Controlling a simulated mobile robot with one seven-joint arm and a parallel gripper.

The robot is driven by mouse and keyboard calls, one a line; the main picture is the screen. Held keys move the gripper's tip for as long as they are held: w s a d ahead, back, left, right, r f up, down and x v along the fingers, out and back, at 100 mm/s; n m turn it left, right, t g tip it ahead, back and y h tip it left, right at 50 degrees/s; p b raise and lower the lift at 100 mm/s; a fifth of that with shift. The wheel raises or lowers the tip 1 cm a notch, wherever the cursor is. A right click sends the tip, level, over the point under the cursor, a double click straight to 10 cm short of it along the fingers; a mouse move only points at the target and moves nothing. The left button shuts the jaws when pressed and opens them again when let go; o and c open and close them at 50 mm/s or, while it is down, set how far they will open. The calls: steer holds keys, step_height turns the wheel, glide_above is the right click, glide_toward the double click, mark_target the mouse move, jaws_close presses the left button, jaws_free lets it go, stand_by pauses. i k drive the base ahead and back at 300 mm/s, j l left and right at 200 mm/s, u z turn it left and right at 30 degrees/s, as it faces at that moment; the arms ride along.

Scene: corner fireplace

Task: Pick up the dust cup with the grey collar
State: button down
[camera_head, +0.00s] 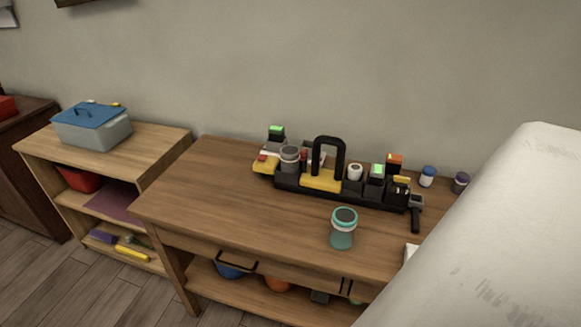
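A cup with a grey collar (290,154) stands at the left part of a black caddy on the wooden table; its lower part is partly hidden by the things around it. A separate clear teal cup (342,230) with a teal collar and dark top stands upright on the table in front of the caddy. My gripper is not in view.
The black caddy (340,191) has a tall black handle and holds several small items. Two small jars (427,176) (461,183) stand to its right. The table's left part (190,190) is clear. A blue-lidded box (92,128) sits on a shelf at left. A pale form hides the right.

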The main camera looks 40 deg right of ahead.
mark_target(289, 154)
steer(key=i+j, duration=0.1)
steer(key=i, duration=0.2)
steer(key=i+j, duration=0.1)
steer(key=i, duration=0.2)
steer(key=i+j+z, duration=0.1)
steer(key=i+z, duration=0.25)
steer(key=i+j+z, duration=0.2)
steer(key=z, duration=0.15)
steer(key=i+l+z, duration=0.1)
steer(key=i+z, duration=0.15)
steer(key=z, duration=0.15)
steer(key=i+z, duration=0.25)
steer(key=z, duration=0.15)
